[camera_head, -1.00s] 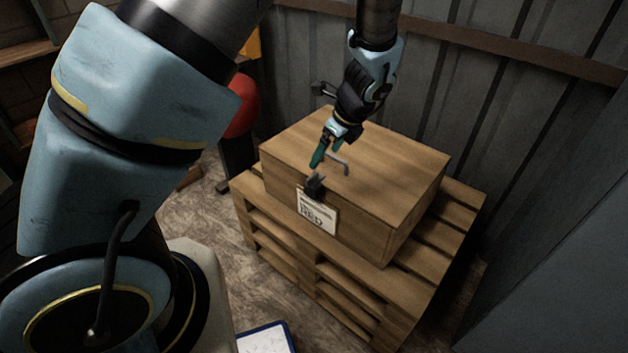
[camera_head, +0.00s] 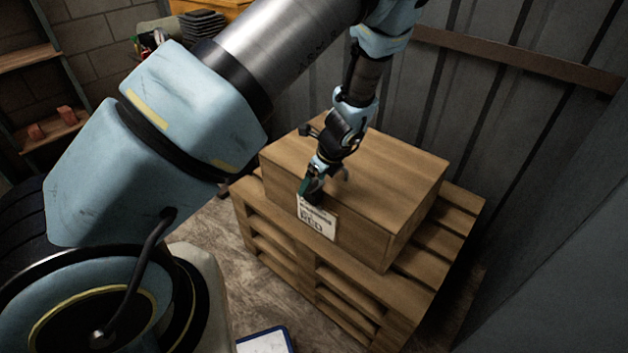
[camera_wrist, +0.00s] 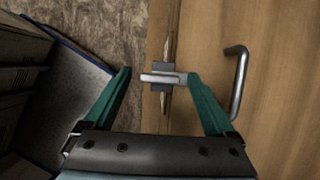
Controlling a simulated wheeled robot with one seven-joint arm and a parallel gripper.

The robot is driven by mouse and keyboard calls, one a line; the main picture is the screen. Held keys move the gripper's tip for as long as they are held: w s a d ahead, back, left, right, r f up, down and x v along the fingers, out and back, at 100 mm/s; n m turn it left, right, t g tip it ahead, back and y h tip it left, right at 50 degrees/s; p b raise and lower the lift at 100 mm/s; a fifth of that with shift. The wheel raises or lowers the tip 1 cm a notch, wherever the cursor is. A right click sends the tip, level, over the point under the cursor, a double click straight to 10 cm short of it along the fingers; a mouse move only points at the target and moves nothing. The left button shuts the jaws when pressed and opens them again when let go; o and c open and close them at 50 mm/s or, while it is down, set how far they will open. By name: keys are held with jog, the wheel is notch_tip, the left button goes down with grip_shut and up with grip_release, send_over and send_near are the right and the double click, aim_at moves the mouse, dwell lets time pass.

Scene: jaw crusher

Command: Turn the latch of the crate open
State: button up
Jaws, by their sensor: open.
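The wooden crate (camera_head: 385,170) sits on a pallet, its lid down. Its latch (camera_wrist: 163,79) is a small metal bar on a dark mount at the lid's front edge, seen in the wrist view. My gripper (camera_wrist: 158,76) is open, with its green fingers on either side of the latch. The right fingertip is very near the bar's right end; I cannot tell if they touch. In the head view my gripper (camera_head: 308,188) is at the crate's front edge above the label and hides most of the latch. A metal handle (camera_wrist: 238,80) stands on the lid to the right.
The wooden pallet (camera_head: 440,235) carries the crate. A white label (camera_head: 317,218) is on the crate's front. A corrugated wall (camera_head: 480,110) stands close behind. A blue-edged board (camera_head: 265,341) lies on the floor in front.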

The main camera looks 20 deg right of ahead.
jog(key=shift+c, duration=0.2)
jog(key=c, duration=1.3)
jog(key=shift+c, duration=0.2)
jog(key=shift+n, duration=0.3)
jog(key=n, duration=0.1)
jog(key=n+g+y, duration=0.1)
jog(key=n, duration=0.1)
jog(key=shift+w+d+r+n+p, duration=0.1)
jog(key=shift+d+n+p, duration=0.05)
jog(key=shift+n+p, duration=0.2)
jog(key=n, duration=0.2)
jog(key=n+g+y, duration=0.1)
jog(key=n, duration=0.1)
jog(key=shift+w+n+g, duration=0.1)
jog(key=shift+n+g, duration=0.15)
jog(key=shift+g, duration=0.05)
jog(key=n, duration=0.2)
jog(key=n+g, duration=0.1)
jog(key=n, duration=0.1)
jog(key=shift+w+g, duration=0.15)
jog(key=shift+g, duration=0.15)
jog(key=n, duration=0.2)
jog(key=n+g+b, duration=0.1)
jog(key=n, duration=0.2)
jog(key=shift+w+g, duration=0.1)
jog(key=shift+g, duration=0.2)
